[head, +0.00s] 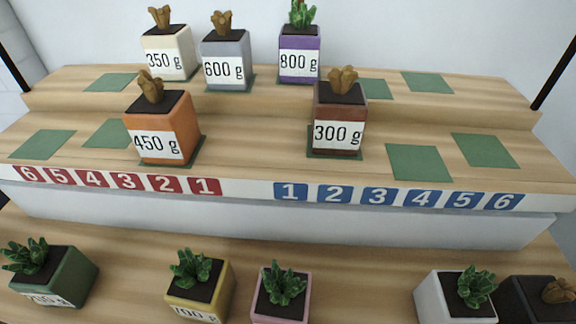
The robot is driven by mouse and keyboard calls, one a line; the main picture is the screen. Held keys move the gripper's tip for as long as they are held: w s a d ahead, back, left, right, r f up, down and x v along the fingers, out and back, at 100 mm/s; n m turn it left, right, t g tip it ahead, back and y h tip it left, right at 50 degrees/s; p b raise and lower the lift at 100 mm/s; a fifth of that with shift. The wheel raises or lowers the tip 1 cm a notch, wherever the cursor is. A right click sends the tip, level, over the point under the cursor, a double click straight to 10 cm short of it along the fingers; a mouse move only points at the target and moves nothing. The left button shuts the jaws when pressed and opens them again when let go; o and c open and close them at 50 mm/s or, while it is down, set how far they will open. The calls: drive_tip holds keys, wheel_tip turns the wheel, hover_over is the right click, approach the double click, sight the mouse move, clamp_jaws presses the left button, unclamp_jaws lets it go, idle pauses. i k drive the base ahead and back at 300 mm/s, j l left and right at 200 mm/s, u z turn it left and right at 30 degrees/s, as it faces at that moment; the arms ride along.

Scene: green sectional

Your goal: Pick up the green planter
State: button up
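The green planter (76,278) stands upright on the lower wooden surface at the far left of the head view. It is a dark green box with dark soil and a green succulent on top. A white weight label on its front is partly cut off by the bottom edge of the picture, and its first digit is hard to read. Nothing touches the planter. My gripper is not in view, so I cannot tell whether it is open or shut.
On the lower surface, a yellow planter (222,292), pink planter (303,296), white planter (428,293) and black planter (512,300) stand to the right. A stepped shelf (250,150) behind holds several labelled planters and green mats. Clear surface separates the green and yellow planters.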

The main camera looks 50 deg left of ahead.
sight(49, 275)
drive_tip(key=u, duration=2.2)
drive_tip(key=k+j+u, duration=0.15)
drive_tip(key=u, duration=0.3)
drive_tip(key=k+j+u, duration=0.2)
drive_tip(key=u, duration=0.25)
